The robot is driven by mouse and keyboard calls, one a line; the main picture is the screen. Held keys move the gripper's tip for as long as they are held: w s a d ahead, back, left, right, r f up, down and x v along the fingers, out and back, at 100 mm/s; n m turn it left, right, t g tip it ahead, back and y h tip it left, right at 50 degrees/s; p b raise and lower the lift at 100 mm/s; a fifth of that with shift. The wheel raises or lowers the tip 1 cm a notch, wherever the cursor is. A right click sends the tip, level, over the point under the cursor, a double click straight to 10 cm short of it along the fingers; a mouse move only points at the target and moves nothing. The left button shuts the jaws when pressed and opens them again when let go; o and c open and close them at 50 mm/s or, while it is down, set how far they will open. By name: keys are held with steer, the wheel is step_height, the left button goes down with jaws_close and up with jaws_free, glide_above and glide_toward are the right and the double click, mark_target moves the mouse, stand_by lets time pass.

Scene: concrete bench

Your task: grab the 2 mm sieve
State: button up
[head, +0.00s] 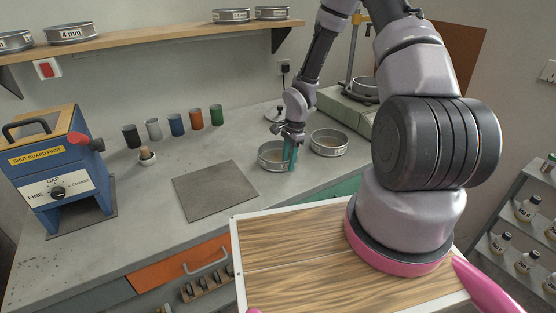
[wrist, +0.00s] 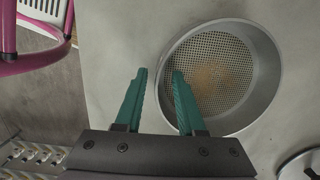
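Two round metal sieves stand on the bench in the head view: a left sieve (head: 268,161) and a right sieve (head: 330,150). I cannot read a 2 mm label on either. My gripper (head: 291,168) points down at the right rim of the left sieve. In the wrist view my gripper (wrist: 159,72) is open, its teal fingers apart with nothing seen held between them. One finger overlaps the wall of a sieve (wrist: 262,42), seemingly the left one, and the other is outside it. Contact cannot be told. Some brownish material shows on its mesh.
A wall shelf (head: 150,42) holds more sieves, one marked 4 mm (head: 71,34). Several coloured cups (head: 176,125) line the back of the bench. A blue crusher (head: 62,165) stands left. A grey mat (head: 215,190) lies empty. A balance-like device (head: 345,105) stands behind.

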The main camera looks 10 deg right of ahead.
jaws_close()
stand_by(1.4)
